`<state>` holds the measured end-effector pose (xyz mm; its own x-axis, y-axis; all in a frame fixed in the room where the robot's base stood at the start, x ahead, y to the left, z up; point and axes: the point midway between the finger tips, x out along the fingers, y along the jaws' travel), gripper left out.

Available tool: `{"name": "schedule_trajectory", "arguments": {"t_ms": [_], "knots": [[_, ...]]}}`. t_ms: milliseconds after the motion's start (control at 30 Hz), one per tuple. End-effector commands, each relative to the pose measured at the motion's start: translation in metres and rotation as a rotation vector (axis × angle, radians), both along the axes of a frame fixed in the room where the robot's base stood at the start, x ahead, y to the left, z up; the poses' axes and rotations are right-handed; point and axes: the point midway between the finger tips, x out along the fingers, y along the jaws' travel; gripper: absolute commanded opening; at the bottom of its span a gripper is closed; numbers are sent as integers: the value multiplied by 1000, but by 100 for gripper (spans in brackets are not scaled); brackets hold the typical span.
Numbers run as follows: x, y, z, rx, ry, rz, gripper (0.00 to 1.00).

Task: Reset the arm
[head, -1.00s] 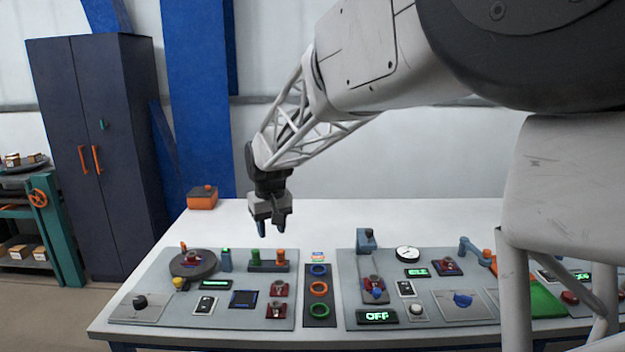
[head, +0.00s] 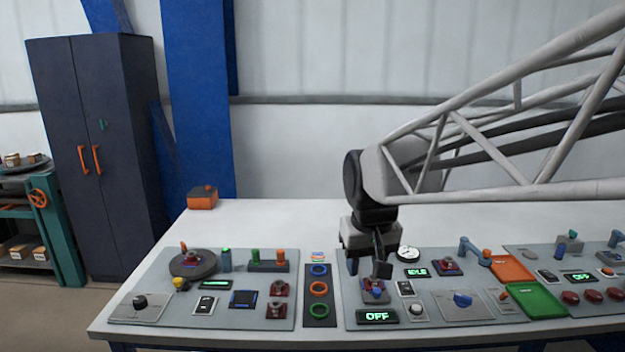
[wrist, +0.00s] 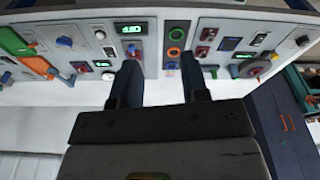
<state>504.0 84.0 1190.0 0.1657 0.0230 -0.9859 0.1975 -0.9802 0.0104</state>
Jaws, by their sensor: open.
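My gripper (head: 368,266) hangs over the middle panel of the white table (head: 262,221) in the head view, pointing down. Its two fingers are apart with nothing visible between them. It covers part of a red and blue device (head: 375,291) on that panel; I cannot tell how far above it the fingers are. In the wrist view, my gripper (wrist: 160,85) shows both dark blue fingers spread, with panels beyond them.
A left panel (head: 240,322) carries knobs, switches and a round dark disc (head: 193,264). A dark strip (head: 320,270) holds coloured rings. Orange (head: 512,267) and green (head: 538,300) trays lie to the right. An orange box (head: 202,198) stands at the back left.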

Motion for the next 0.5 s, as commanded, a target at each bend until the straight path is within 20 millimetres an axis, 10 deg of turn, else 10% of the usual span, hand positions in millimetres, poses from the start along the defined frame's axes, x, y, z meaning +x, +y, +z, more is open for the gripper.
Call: {"name": "schedule_trajectory", "arguments": {"t_ms": [500], "knots": [[-120, -64, -24, 7, -41, -139, 41]]}}
